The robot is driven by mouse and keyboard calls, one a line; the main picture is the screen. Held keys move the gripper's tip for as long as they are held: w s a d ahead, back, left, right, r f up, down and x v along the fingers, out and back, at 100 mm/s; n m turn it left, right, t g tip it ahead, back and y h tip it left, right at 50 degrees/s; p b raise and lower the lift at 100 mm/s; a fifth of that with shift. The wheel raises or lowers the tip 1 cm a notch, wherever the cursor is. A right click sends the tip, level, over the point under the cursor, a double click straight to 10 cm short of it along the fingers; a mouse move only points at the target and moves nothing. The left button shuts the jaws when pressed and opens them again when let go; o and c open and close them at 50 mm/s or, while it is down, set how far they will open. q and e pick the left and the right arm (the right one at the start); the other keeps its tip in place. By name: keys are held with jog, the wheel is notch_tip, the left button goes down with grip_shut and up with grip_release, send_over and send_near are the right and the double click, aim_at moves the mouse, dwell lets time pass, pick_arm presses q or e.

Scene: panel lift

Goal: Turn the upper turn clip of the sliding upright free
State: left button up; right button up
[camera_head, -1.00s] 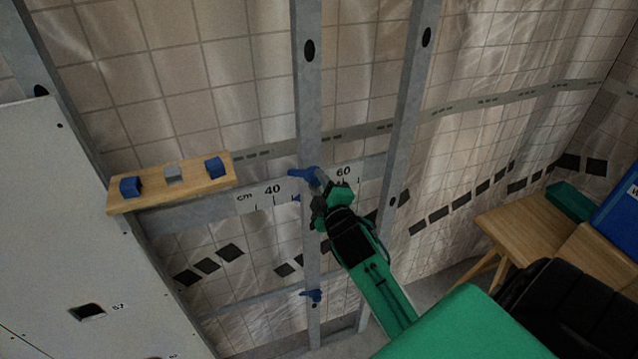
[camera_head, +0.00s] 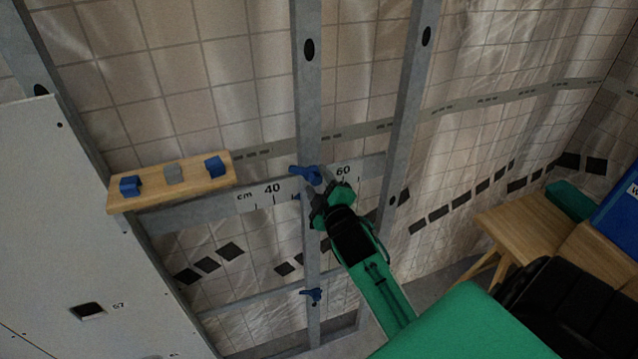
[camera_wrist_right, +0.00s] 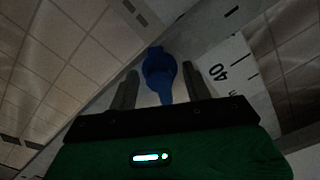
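The sliding upright (camera_head: 309,100) is a grey metal stud standing across the scale rail. Its upper turn clip (camera_head: 303,172) is blue and sits where the upright crosses the rail; its lever points left in the head view. My right gripper (camera_head: 322,188) is at this clip, just to its lower right. In the right wrist view my gripper's fingers (camera_wrist_right: 159,88) are apart, and the blue clip (camera_wrist_right: 159,70) lies between them with a gap on each side. The lower turn clip (camera_head: 313,295) is blue, further down the upright. My left gripper is not in view.
The scale rail (camera_head: 225,203) shows 40 and 60. A wooden strip (camera_head: 196,181) with two blue blocks and one grey is at left. A pale panel (camera_head: 60,220) fills the left edge. Another stud (camera_head: 408,110) stands to the right. A wooden table (camera_head: 520,232) is at far right.

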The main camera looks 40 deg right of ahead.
jog(key=shift+s+a+f, duration=0.1)
jog(key=shift+s, duration=0.2)
jog(key=b+v, duration=0.5)
jog(key=v, duration=0.8)
jog(key=shift+s, duration=0.1)
